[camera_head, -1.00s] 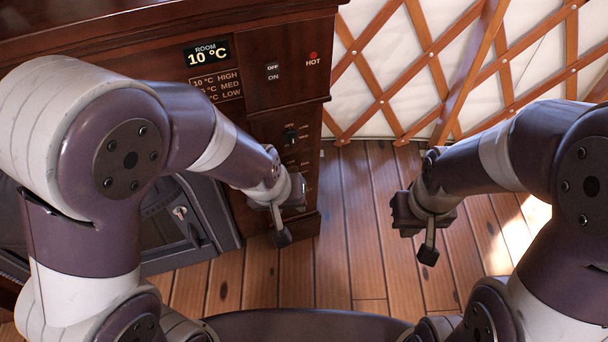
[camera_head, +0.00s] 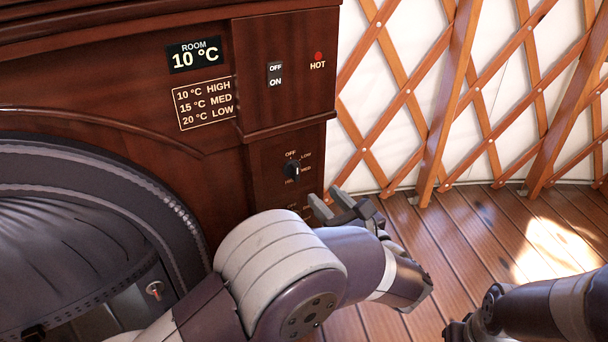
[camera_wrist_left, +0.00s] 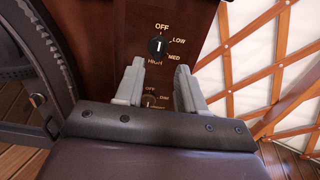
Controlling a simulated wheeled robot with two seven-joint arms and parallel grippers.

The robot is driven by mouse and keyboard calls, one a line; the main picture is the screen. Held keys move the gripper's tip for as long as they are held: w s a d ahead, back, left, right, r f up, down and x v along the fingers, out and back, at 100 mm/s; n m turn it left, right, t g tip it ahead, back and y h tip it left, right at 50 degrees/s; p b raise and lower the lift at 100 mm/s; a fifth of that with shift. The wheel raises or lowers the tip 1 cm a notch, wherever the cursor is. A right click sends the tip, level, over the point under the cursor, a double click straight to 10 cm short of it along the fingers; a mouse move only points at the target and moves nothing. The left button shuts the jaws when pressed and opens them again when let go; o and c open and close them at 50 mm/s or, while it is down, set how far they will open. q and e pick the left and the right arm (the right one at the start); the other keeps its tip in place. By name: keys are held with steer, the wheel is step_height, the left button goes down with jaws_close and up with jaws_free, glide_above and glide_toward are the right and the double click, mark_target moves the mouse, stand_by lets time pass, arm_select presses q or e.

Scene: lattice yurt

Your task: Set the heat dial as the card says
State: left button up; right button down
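The heat dial (camera_head: 292,169) is a dark round knob on the wooden cabinet's lower panel, marked OFF, LOW, MED and HIGH. In the left wrist view the dial (camera_wrist_left: 157,46) has a white mark standing upright, in line with OFF. The card (camera_head: 205,102) reads 10 °C HIGH, 15 °C MED, 20 °C LOW. The room display (camera_head: 194,56) reads 10 °C. My left gripper (camera_head: 330,203) is open and empty, just below and right of the dial; its fingers (camera_wrist_left: 160,82) point towards the panel. My right gripper (camera_head: 458,330) is cut off at the bottom edge, fingers hidden.
A second dial (camera_wrist_left: 149,99) sits below, partly behind the left gripper. An OFF/ON switch (camera_head: 275,75) and a red HOT light (camera_head: 318,56) are on the upper panel. A dark stove (camera_head: 80,220) stands left. The lattice wall (camera_head: 470,90) is right; wooden floor (camera_head: 480,225) there is clear.

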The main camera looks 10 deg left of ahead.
mark_target(297, 168)
arm_select(q)
steer(key=b+x, duration=0.1)
steer(key=x, duration=0.4)
steer(key=b+x, duration=0.2)
steer(key=x, duration=0.2)
steer(key=shift+w+a+f, duration=0.25)
steer(key=shift+a, duration=0.05)
steer(key=shift+w+a+r, duration=0.2)
steer(key=shift+w+a, duration=0.1)
steer(key=shift+w, duration=0.1)
jaws_close()
